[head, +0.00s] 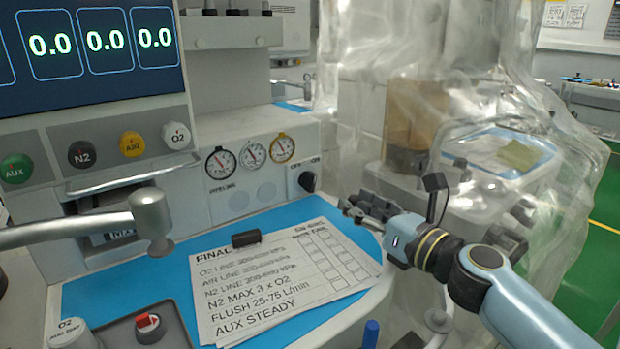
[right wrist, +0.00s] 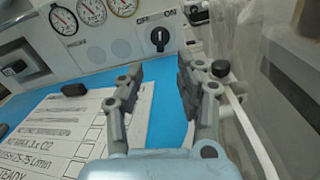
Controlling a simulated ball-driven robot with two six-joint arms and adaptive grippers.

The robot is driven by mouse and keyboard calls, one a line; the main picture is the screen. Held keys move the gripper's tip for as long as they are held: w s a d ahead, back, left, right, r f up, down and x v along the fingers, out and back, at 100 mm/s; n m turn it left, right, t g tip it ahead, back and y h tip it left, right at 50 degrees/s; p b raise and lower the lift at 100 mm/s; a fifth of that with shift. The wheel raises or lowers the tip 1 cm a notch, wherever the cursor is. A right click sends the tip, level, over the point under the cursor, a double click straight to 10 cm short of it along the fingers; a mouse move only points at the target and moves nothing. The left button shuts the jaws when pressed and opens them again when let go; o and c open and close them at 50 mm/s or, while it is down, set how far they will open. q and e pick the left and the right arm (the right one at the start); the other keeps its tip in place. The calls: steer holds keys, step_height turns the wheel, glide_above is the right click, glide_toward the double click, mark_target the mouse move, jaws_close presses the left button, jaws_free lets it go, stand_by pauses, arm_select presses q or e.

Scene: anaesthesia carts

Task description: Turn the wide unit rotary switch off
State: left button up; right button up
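The wide unit's rotary switch (head: 307,181) is a black knob on the white front panel, right of the gauges, with OFF and ON lettering above it. In the right wrist view the knob (right wrist: 159,39) sits below OFF on the left and ON on the right; its pointer direction is too small to tell surely. My right gripper (head: 352,207) is right of and a little below the knob in the head view, apart from it. In the right wrist view my right gripper (right wrist: 159,76) is open and empty, with the knob beyond the gap between its fingers. My left gripper is out of view.
A paper checklist (head: 285,275) with a black clip (head: 246,239) lies on the blue worktop (head: 225,232). A grey metal arm (head: 150,215) reaches over the worktop at left. Clear plastic sheeting (head: 560,150) hangs at right. Gauges (head: 253,153) line the panel.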

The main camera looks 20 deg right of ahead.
mark_target(315, 179)
steer(key=b+x, duration=0.1)
steer(key=x, duration=1)
steer(key=shift+w+a, duration=0.15)
steer(key=shift+w, duration=0.2)
jaws_close()
